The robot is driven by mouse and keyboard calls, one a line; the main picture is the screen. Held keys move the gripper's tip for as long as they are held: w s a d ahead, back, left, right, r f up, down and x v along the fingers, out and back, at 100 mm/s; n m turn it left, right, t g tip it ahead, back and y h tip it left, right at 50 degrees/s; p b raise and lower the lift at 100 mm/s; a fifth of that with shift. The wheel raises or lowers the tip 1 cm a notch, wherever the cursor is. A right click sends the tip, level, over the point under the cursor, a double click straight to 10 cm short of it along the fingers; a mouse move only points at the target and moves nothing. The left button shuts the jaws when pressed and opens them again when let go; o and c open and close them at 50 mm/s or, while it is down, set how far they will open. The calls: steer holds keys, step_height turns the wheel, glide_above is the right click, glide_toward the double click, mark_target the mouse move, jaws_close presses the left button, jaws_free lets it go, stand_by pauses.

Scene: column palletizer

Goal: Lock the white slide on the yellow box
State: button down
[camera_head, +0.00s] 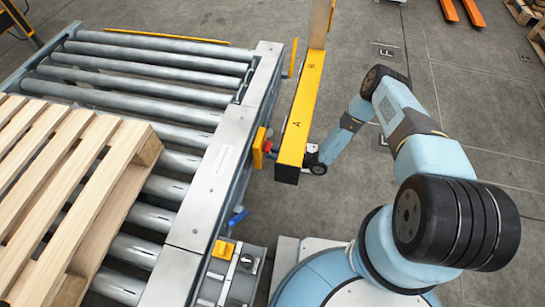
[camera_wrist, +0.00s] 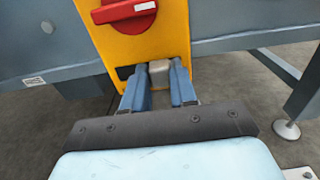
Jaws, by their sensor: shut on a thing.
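The yellow box (camera_wrist: 155,40) is on the side of the grey conveyor frame in the wrist view, with a red rotary knob (camera_wrist: 124,10) above a dark slot (camera_wrist: 125,72). The white slide (camera_wrist: 159,68) looks beige and sits in the lower part of the box, to the right of the dark slot's visible part. My gripper (camera_wrist: 159,82) is shut on it, one blue finger on each side. In the head view the yellow box (camera_head: 258,148) shows edge-on. There the yellow post hides my fingers and the slide.
A yellow post (camera_head: 304,105) stands between the conveyor and my arm in the head view. The roller conveyor (camera_head: 215,190) carries a wooden pallet (camera_head: 75,180) at left. A blue handle (camera_head: 237,217) and a small grey control box (camera_head: 240,275) are below. Open floor lies to the right.

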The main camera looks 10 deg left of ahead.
steer(key=shift+w, duration=0.25)
steer(key=c, duration=0.9)
jaws_free()
steer(key=shift+d, duration=0.1)
steer(key=d, duration=0.9)
steer(key=s+d, duration=0.1)
steer(key=d, duration=0.3)
steer(key=shift+s+d, duration=0.1)
steer(key=shift+d, duration=0.2)
